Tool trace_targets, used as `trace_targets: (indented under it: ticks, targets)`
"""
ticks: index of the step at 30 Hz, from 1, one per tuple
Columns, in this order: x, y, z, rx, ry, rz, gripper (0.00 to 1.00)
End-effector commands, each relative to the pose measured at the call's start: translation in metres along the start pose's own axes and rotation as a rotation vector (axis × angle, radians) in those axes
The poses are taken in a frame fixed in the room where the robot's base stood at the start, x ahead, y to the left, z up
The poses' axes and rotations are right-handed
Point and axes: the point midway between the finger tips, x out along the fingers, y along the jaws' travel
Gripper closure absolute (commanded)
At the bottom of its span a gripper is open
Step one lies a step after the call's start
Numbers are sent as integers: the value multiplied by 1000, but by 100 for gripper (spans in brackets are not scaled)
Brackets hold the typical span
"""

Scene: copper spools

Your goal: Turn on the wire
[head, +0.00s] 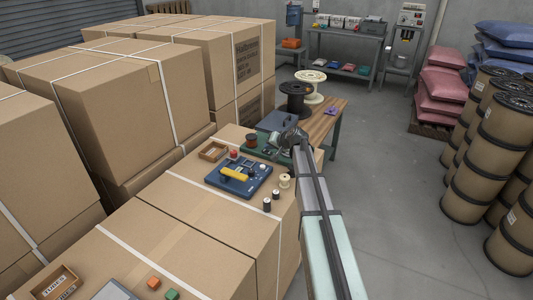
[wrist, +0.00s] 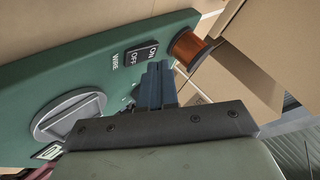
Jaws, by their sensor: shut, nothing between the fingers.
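The wire switch (wrist: 141,54) is a black rocker marked ON and OFF, with WIRE lettered beside it, on a green panel (wrist: 50,72) in the wrist view. Which side is pressed I cannot tell. A copper spool (wrist: 190,48) sits at the panel's right end; it also shows in the head view (head: 251,140). A round grey dial (wrist: 70,115) is on the panel to the left. My gripper (wrist: 157,68) is shut and empty, its fingertips just below and right of the switch in the picture. Whether they touch the panel I cannot tell. In the head view my arm hides part of the green machine (head: 257,153).
A blue board (head: 238,178) with a yellow part, a small wooden tray (head: 213,151) and small spools (head: 267,204) lie on the cartons near the machine. A wooden table (head: 322,122) with large reels (head: 296,95) stands behind.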

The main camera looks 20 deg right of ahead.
Motion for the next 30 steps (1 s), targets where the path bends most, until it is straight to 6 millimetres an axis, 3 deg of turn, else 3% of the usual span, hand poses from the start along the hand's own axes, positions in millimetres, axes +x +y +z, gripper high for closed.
trace_targets:
  ticks: [30]
  targets:
    - [6,4,4,0,-1,0,100]
